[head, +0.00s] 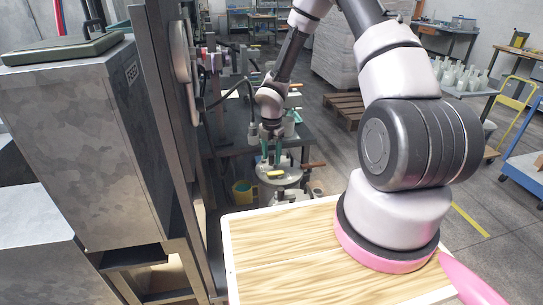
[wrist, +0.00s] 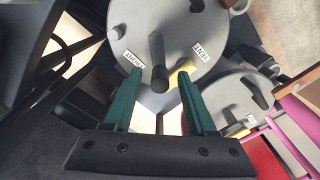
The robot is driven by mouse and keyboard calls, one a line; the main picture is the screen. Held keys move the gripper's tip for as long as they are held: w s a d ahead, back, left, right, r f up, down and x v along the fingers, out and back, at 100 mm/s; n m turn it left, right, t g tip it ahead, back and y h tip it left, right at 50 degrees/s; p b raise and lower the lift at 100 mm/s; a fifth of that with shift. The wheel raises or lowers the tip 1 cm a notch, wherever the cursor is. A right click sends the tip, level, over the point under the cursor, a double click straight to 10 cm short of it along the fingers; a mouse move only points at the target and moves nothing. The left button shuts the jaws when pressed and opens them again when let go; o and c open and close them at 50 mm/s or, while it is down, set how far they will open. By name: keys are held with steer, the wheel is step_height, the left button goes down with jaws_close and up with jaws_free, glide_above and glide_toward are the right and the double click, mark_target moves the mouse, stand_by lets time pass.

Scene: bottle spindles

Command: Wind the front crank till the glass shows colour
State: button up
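My gripper (wrist: 160,78) is open in the wrist view, its two green fingers apart and pointing at a grey round plate (wrist: 205,38). A dark upright crank knob (wrist: 157,48) stands on that plate, its near end between the fingertips; I see gaps on both sides and cannot tell the depth. Two white labels sit on the plate; the left one (wrist: 132,62) looks like "FRONT", read upside down. A yellow piece (wrist: 181,72) lies by the right fingertip. In the head view my gripper (head: 272,152) is above the grey plate (head: 290,178). I cannot make out any glass or colour in it.
A second grey plate (wrist: 228,98) with a dark handle is at right in the wrist view. A dark upright frame (head: 160,120) stands close on the left, and a wooden board (head: 290,250) is in front.

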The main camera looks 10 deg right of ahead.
step_height(320, 180, up, 11)
stand_by(0.6)
steer(key=shift+f, duration=0.1)
stand_by(0.4)
